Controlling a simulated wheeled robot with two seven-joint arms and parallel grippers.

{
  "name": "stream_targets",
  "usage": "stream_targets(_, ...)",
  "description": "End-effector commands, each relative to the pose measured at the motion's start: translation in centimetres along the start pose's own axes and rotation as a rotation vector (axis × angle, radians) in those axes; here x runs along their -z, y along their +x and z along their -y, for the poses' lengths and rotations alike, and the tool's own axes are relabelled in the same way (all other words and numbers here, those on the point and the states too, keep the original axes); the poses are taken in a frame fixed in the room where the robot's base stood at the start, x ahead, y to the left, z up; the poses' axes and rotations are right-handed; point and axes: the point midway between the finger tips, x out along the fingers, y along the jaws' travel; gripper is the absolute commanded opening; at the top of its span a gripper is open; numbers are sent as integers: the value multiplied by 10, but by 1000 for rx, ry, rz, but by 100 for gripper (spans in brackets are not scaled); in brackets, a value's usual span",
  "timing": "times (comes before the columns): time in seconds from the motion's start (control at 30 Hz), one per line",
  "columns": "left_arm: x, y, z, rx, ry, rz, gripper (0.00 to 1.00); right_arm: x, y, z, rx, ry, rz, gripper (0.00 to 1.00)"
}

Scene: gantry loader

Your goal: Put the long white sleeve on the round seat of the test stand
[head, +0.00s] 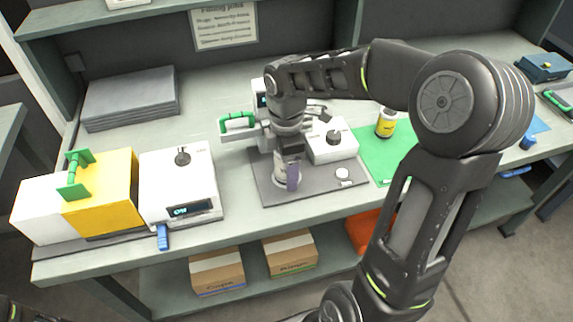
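My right gripper (287,165) points straight down over a dark grey plate (316,186) near the front of the bench. I cannot tell whether this is the long white sleeve, part of the stand or part of the fingers. The gripper hides the round seat, if it is there. A white unit with a black knob (330,152) and a small white round piece (343,174) are on the plate's right side. My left gripper is not visible.
A white box with a display (180,180) and a yellow-and-white unit with a green handle (100,205) stand left. A yellow-labelled can (386,124) is on a green mat (388,152). Grey sheets (130,98) lie at back left. Cardboard boxes (216,271) are below.

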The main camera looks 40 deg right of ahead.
Motion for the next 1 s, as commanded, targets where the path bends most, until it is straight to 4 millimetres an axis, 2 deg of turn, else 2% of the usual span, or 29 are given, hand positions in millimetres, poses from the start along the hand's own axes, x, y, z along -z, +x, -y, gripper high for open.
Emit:
stream_targets(0.27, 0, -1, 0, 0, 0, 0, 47, 0, -1, 0, 0, 0, 0, 72)
stream_targets(0.43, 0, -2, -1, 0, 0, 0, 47, 0, -12, -1, -2, 0, 1, 72)
stream_targets(0.57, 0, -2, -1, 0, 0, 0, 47, 0, -32, -1, -4, 1, 0, 72)
stream_targets(0.9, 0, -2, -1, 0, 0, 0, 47, 0, -101, -1, -3, 0, -1, 72)
stream_targets(1.0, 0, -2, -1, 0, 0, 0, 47, 0, -114, -1, -2, 1, 0, 72)
